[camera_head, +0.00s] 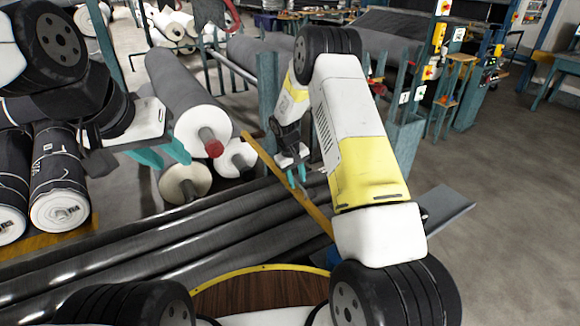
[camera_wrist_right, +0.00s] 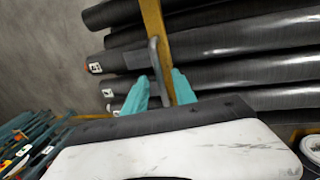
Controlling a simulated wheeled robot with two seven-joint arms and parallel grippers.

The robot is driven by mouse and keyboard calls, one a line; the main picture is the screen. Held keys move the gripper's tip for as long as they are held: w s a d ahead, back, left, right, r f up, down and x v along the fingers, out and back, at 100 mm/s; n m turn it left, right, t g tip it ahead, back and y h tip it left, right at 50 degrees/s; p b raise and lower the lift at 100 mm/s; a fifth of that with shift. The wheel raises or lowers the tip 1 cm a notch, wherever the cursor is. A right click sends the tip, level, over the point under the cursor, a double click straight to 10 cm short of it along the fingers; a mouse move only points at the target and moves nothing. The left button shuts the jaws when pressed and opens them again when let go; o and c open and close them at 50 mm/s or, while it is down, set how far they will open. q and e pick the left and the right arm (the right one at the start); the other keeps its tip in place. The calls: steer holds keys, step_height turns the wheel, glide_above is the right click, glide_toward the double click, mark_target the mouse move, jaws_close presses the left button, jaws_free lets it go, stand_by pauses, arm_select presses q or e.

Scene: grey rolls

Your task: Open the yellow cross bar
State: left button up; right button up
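The yellow cross bar (camera_head: 262,158) runs slantwise across the dark rolls in the head view. In the right wrist view the bar (camera_wrist_right: 157,25) runs from the top edge down toward my right gripper (camera_wrist_right: 161,86). A grey handle (camera_wrist_right: 154,55) is on or beside the bar there, with its lower end near the teal fingertips. These fingers are apart, either side of the handle's lower end; contact is unclear. The right gripper (camera_head: 297,178) is near the bar in the head view. My left gripper (camera_head: 162,153) is open and empty, left of the bar, over the rolls.
Long dark rolls (camera_head: 150,250) lie below the bar. Teal posts (camera_head: 268,100) rise beside the right arm. Wrapped rolls (camera_head: 55,175) lie at the left. Open floor (camera_head: 510,190) is at the right.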

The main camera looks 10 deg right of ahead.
jaws_close()
stand_by(1.3)
